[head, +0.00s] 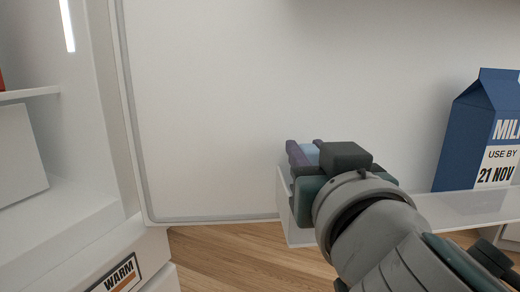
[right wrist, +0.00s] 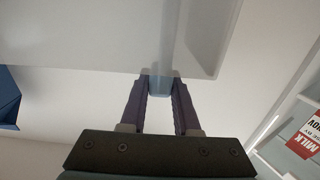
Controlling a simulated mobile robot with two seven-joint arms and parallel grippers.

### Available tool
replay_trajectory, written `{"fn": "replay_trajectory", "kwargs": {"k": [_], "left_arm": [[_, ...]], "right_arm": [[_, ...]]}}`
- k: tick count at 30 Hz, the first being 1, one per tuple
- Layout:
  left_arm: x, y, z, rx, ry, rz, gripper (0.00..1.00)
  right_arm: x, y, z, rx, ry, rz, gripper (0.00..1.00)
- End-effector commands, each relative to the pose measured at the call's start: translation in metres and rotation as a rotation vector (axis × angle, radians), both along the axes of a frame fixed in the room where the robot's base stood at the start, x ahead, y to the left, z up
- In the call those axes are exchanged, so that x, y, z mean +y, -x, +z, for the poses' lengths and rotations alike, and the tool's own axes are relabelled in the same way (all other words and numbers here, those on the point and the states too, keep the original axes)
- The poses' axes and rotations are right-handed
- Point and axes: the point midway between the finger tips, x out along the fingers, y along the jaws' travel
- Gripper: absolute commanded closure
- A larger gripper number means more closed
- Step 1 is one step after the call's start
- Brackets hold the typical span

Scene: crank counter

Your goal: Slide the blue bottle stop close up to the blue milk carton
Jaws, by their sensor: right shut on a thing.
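The blue milk carton (head: 465,135) stands upright on the white door shelf (head: 445,207) at the right of the head view. A blue edge at the left of the right wrist view (right wrist: 8,100) looks like the same carton. My right gripper (head: 304,150) is at the left end of that shelf, its purple fingers shut on the pale blue bottle stop (head: 311,153). The stop also shows between the fingertips in the right wrist view (right wrist: 160,82). A wide gap lies between stop and carton. My gripper and wrist hide most of the stop. My left gripper is not in view.
The white door panel (head: 220,110) rises behind the shelf. A compartment with a white box (head: 18,155) and a drawer marked WARM (head: 118,275) are at left. A red milk label (right wrist: 304,140) shows in the right wrist view. The shelf looks clear beside the carton.

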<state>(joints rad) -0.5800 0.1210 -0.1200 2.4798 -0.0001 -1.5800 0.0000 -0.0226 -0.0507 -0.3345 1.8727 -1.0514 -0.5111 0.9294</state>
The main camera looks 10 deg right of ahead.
Motion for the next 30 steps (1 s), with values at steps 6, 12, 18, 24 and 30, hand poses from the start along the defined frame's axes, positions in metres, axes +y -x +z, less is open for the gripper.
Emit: {"fn": "replay_trajectory", "kwargs": {"k": [6,12,18,24,30], "left_arm": [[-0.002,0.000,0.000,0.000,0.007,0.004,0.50],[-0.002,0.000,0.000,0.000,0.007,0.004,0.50],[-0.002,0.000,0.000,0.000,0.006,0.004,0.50],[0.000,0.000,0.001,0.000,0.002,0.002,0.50],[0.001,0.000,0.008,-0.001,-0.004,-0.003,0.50]], "right_arm": [[0.000,0.000,0.000,0.000,0.000,0.000,1.00],[0.000,0.000,0.000,0.000,0.000,0.000,1.00],[0.000,0.000,0.000,0.000,0.000,0.000,1.00],[-0.001,0.000,0.000,0.000,0.000,0.000,1.00],[-0.024,0.003,0.002,0.001,0.002,-0.002,1.00]]}}
